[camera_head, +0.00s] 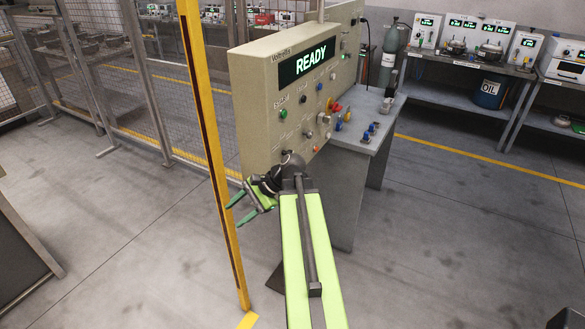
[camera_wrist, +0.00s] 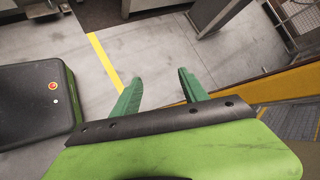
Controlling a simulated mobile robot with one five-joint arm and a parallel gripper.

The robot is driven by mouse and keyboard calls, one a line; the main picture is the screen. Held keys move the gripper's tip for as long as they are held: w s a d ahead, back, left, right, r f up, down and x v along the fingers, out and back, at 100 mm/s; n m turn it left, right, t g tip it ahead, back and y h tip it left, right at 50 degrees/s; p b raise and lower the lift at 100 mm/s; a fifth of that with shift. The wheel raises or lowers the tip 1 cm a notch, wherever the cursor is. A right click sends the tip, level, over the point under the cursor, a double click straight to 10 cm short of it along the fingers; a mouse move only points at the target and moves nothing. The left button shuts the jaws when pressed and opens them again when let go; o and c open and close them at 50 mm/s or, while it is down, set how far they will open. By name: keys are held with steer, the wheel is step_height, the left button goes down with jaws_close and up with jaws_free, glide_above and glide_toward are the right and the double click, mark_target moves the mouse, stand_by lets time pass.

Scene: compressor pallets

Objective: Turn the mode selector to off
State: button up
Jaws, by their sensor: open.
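A beige control panel (camera_head: 262,108) stands ahead with a lit display (camera_head: 307,62) reading READY. Its face carries a green button (camera_head: 283,114), a dark button (camera_head: 304,98) and several small knobs and switches. A silver knob (camera_head: 323,118) and another small knob (camera_head: 308,133) sit low on the face. The labels are too small to read, so I cannot tell which is the mode selector or its position. My gripper (camera_head: 240,208) is open and empty, below and left of the panel, apart from it. Its green fingers also show in the wrist view (camera_wrist: 160,79).
A yellow post (camera_head: 207,145) stands close left of my gripper. A grey bench (camera_head: 352,180) with colored parts adjoins the panel's right side. A wire-mesh fence (camera_head: 110,70) runs along the left.

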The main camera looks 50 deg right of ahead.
steer(key=s+d+r+m+t+h+b, duration=0.15)
steer(key=s+d+r+m+t, duration=0.3)
steer(key=d, duration=0.45)
steer(key=s+d+r+m+t+h+b, duration=0.1)
steer(key=s+d+r+m+t+b, duration=0.15)
steer(key=s+d+m, duration=0.5)
steer(key=s+d+r+m+t+h+b, duration=0.1)
steer(key=s+d+r+m+t, duration=0.25)
steer(key=s+d, duration=0.55)
steer(key=d+r+x, duration=0.1)
steer(key=d+x, duration=0.1)
steer(key=x, duration=1.6)
steer(key=shift+w+r+t, duration=0.15)
steer(key=shift+w+t, duration=0.3)
steer(key=shift+w, duration=0.3)
steer(key=shift+y, duration=0.25)
